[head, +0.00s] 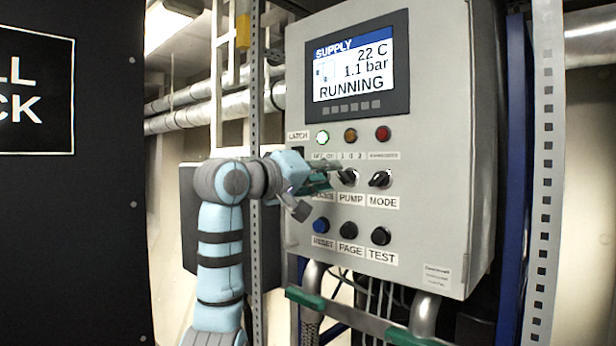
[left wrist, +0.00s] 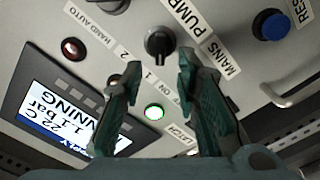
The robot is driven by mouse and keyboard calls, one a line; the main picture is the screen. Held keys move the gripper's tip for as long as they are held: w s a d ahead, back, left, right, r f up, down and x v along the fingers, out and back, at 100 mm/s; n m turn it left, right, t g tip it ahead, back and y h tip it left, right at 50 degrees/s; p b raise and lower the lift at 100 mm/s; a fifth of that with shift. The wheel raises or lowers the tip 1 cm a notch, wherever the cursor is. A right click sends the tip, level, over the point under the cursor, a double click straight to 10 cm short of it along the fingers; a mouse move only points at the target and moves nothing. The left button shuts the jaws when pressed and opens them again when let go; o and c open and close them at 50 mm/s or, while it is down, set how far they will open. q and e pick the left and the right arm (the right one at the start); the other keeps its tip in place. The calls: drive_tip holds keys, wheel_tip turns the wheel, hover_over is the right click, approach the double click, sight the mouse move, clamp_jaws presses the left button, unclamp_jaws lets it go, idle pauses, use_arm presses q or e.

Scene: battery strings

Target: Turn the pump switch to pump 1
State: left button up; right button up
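The pump switch (head: 347,177) is a black rotary knob in the middle row of the grey control panel, above the PUMP label and below the "1 0 2" label. In the left wrist view the pump switch (left wrist: 158,43) appears just past and between the fingertips; I see no contact. I cannot tell which position it points to. My left gripper (head: 325,174) comes in from the left, close to the panel, and covers the mains switch area. In the left wrist view the left gripper (left wrist: 160,60) is open with nothing between its fingers. My right gripper is out of view.
The black mode switch (head: 380,179) sits right of the pump switch. A lit green lamp (head: 322,138) is above. A blue reset button (head: 321,225) and black buttons are below. The display (head: 355,70) reads RUNNING. A perforated post (head: 256,120) stands left of the panel.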

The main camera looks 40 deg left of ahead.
use_arm(q)
drive_tip(key=s, duration=0.8)
drive_tip(key=shift+s, duration=0.4)
